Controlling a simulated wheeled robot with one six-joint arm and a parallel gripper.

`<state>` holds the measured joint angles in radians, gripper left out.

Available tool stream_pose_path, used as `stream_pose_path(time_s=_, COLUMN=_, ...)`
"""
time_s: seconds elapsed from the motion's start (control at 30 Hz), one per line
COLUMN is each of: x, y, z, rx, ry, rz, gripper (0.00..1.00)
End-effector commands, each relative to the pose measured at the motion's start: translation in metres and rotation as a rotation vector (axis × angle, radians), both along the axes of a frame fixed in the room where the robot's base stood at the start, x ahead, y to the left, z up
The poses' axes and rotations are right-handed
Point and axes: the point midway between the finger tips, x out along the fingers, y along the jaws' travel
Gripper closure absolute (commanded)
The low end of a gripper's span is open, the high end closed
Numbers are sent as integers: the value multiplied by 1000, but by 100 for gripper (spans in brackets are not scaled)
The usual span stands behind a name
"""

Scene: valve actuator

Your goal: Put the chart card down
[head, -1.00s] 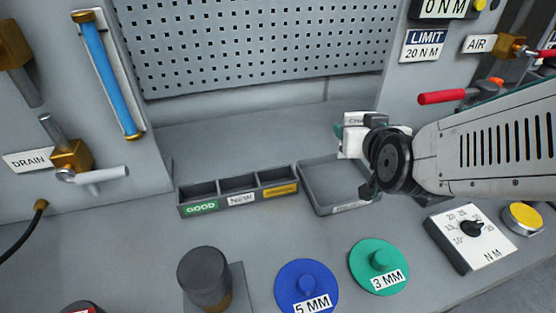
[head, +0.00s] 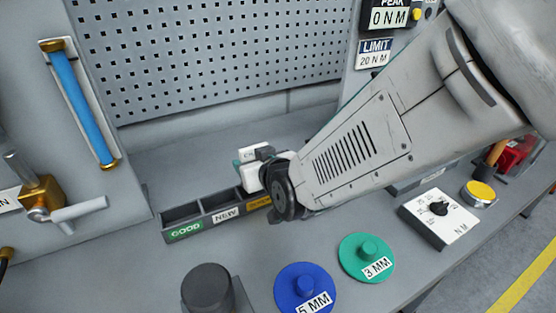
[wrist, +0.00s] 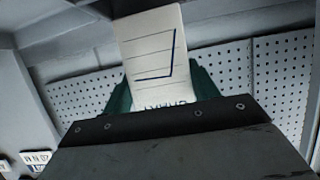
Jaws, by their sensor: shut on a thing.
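The chart card is a white card with a dark line. In the wrist view the chart card (wrist: 158,55) stands up from between my gripper's jaws, its lettering upside down near the jaws. My gripper (wrist: 160,100) is shut on it, with green pads on either side. In the head view only a small white part of the card (head: 252,153) shows, behind my gripper (head: 262,168). My gripper is over the right end of the divided tray. I cannot tell how high the card is above the bench.
The divided tray (head: 182,232) has GOOD and NEW labels. A blue 5 MM disc (head: 290,285), a green 3 MM disc (head: 352,262) and a dark knob (head: 206,285) stand in front. A perforated panel (head: 210,60) rises behind. My arm hides most of the square tray.

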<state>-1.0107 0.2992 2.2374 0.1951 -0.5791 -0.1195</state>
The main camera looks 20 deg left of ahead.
Motion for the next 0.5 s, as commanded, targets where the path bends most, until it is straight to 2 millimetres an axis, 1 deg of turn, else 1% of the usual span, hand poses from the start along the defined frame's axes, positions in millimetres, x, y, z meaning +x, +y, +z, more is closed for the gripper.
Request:
stream_pose_path(time_s=0.03, x=0, y=0, z=-7, rx=-2, ry=1, rz=0, gripper=63)
stream_pose_path(time_s=0.17, x=0, y=0, z=-15, rx=-1, ry=0, rz=1, gripper=63)
stream_pose_path(time_s=0.4, x=-1, y=1, z=-46, rx=-3, ry=1, rz=1, gripper=63)
stream_pose_path(time_s=0.5, x=-1, y=1, z=-49, rx=1, ry=-1, rz=2, gripper=63)
